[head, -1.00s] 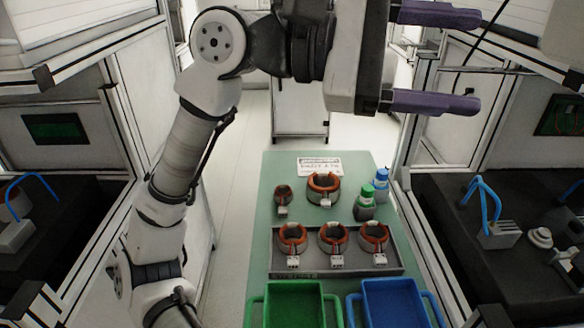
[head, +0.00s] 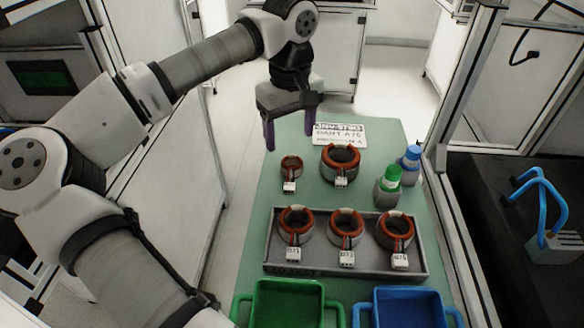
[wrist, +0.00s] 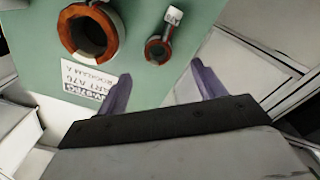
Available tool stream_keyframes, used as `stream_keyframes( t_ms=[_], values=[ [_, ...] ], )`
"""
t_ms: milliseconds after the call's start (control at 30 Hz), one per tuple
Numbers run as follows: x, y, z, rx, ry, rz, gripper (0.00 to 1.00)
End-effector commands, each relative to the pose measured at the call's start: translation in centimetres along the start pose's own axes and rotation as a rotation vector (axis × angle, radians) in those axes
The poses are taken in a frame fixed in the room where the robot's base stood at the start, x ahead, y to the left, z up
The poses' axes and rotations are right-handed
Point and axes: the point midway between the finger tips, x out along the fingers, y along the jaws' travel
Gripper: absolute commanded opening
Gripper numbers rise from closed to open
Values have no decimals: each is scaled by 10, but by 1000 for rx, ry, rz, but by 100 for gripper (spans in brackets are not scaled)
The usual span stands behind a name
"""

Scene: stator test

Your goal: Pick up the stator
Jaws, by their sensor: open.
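Several stators with orange-brown windings and white connectors are on the green table. A small stator (head: 291,168) and a large stator (head: 341,163) stand at the back; a left stator (head: 296,226), middle stator (head: 346,228) and right stator (head: 395,230) sit in the grey tray (head: 272,268). My gripper (head: 291,140) is open and empty, fingers down, above the table's back left, just behind the small stator. In the wrist view, the small stator (wrist: 158,49) lies beyond the open purple fingers (wrist: 161,85), and the large stator (wrist: 91,33) is to its left.
A label sign (head: 340,134) lies behind the large stator. A green-capped bottle (head: 388,184) and a blue-capped bottle (head: 410,160) stand at the right. A green bin (head: 287,304) and a blue bin (head: 410,308) are in front.

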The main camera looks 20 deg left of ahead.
Motion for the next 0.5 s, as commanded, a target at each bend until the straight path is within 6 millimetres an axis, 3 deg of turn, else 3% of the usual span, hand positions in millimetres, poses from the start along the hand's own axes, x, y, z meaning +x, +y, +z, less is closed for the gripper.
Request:
stream_keyframes(
  t_ms=[333, 500],
  values=[
    [32, 1, 2, 0, -3, 1, 69],
    [58, 2, 3, 0, -3, 1, 69]
  ],
)
